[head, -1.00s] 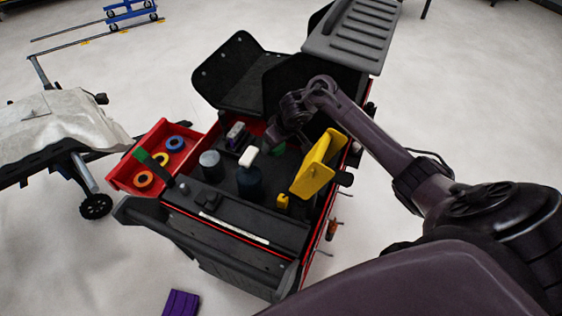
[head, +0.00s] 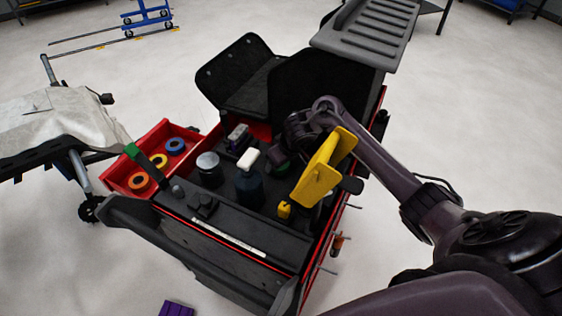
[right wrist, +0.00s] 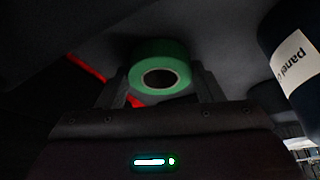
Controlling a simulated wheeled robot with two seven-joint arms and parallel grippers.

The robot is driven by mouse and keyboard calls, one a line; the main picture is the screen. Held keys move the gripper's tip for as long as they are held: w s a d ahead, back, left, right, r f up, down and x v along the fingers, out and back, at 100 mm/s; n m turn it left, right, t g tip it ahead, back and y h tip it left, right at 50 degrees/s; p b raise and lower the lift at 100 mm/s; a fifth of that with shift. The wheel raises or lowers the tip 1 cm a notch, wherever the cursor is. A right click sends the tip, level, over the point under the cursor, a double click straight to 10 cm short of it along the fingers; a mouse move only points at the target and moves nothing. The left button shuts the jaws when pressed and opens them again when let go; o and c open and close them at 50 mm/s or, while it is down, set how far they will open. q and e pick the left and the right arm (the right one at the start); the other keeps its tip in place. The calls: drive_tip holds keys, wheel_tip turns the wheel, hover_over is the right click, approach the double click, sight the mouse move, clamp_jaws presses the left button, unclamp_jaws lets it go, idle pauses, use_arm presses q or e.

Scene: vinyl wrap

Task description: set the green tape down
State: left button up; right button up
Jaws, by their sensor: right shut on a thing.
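The green tape (right wrist: 158,52) is a thick ring in the right wrist view, between the two fingers of my right gripper (right wrist: 160,92). A dark surface of the cart lies close beyond it; I cannot tell whether the tape touches it. In the head view my right gripper (head: 283,158) is low over the cart's dark top, just right of a dark bottle with a white cap (head: 249,184). There the gripper and shadow mostly hide the tape. My left gripper is not in view.
A yellow caddy (head: 322,170) stands close right of my right gripper. A grey-lidded jar (head: 209,170) stands left of the bottle. A red drawer (head: 118,181) holds an orange tape (head: 139,182) and a blue tape (head: 175,145). A labelled bottle (right wrist: 291,75) is near in the wrist view.

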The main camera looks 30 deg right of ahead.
drive_tip(key=shift+f, duration=0.15)
drive_tip(key=o, duration=1)
drive_tip(key=shift+f, duration=0.15)
drive_tip(key=shift+c, duration=0.2)
drive_tip(key=shift+r, duration=0.3)
drive_tip(key=p+v, duration=0.5)
drive_tip(key=v, duration=0.7)
drive_tip(key=shift+s+d, duration=0.1)
